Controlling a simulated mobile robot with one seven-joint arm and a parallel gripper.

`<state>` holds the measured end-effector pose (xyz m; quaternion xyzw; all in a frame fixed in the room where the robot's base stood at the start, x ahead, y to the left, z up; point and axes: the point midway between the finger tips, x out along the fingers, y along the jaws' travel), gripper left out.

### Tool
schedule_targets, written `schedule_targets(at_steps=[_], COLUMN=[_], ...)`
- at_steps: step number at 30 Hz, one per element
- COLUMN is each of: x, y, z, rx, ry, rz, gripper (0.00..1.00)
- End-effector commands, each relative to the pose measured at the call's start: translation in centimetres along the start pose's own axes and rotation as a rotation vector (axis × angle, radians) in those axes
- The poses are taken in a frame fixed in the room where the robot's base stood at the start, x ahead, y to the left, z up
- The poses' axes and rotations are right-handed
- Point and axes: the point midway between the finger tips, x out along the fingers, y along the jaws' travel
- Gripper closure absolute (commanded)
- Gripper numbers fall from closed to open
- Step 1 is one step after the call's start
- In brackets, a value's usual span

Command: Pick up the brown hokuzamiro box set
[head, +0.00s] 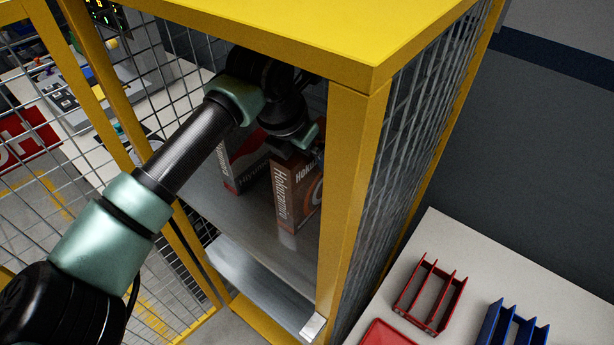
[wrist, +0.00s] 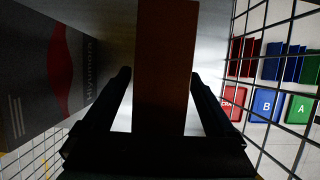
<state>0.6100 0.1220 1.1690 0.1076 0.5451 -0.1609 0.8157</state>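The brown Hokuzamiro box (head: 283,203) stands upright on the metal shelf of a yellow-framed cage in the head view. My gripper (head: 294,150) is at its top edge, with the arm reaching in under the cage's roof. In the wrist view, my gripper (wrist: 160,76) is open, with one finger on each side of the brown box (wrist: 164,60). Light gaps show between the fingers and the box lower down. Whether a fingertip touches the box, I cannot tell.
A dark grey and red box (head: 241,168) stands to the left of the brown box; it also shows in the wrist view (wrist: 45,75). Yellow posts (head: 347,200) and wire mesh (head: 402,180) enclose the shelf (head: 240,208). Red (head: 430,295) and blue (head: 513,326) racks sit outside on a table.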

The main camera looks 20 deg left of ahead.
Motion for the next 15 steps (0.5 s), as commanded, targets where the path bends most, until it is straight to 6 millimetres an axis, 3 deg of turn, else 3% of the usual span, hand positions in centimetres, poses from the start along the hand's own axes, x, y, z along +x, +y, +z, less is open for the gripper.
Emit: schedule_targets(at_steps=[2,15], x=[-0.01,0.00], y=[0.00,-0.01], z=[0.01,0.01], rx=[0.000,0.000], ry=[0.000,0.000], rz=[0.000,0.000], gripper=[0.18,0.97])
